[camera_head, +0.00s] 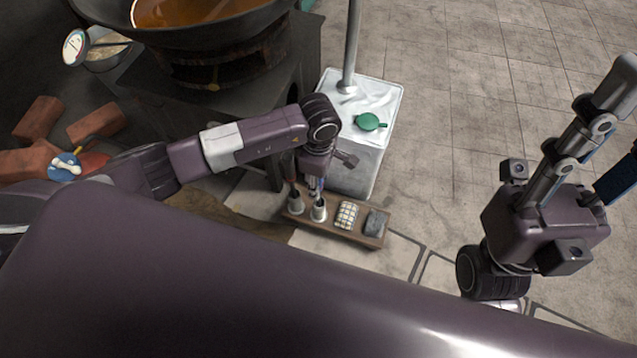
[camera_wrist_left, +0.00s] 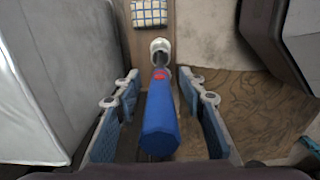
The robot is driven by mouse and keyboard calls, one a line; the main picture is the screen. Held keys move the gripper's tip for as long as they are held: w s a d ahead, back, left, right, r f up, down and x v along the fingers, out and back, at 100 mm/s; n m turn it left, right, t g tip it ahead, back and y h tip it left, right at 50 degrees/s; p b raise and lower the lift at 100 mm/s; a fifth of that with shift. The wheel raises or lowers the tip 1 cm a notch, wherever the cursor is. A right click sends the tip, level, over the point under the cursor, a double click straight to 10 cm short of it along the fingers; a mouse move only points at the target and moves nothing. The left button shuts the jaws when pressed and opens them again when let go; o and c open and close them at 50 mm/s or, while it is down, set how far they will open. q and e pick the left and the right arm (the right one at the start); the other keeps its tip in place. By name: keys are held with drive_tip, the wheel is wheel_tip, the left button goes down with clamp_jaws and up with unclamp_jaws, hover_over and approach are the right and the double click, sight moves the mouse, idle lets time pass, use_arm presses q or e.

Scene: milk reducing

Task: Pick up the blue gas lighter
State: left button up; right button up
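The blue gas lighter (camera_wrist_left: 159,122) stands between the two fingers of my left gripper (camera_wrist_left: 160,110) in the left wrist view. It has a red mark near its far, metal end. My left gripper is open, with a visible gap between the lighter and each finger pad. In the head view my left gripper (camera_head: 314,184) is low over the wooden tray (camera_head: 333,227); the lighter is mostly hidden there. My right gripper (camera_head: 612,140) is at the right, with its fingers spread apart and nothing between them.
The tray holds white-topped containers (camera_head: 318,211), a checked cloth (camera_head: 346,215) and a grey block (camera_head: 375,222). A white stand (camera_head: 349,168) with a green item (camera_head: 369,122) rises just behind. A large pan (camera_head: 190,35) sits on a dark stove. The tiled floor at right is clear.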

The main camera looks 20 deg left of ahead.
use_arm(q)
clamp_jaws()
drive_tip(key=shift+r, duration=0.1)
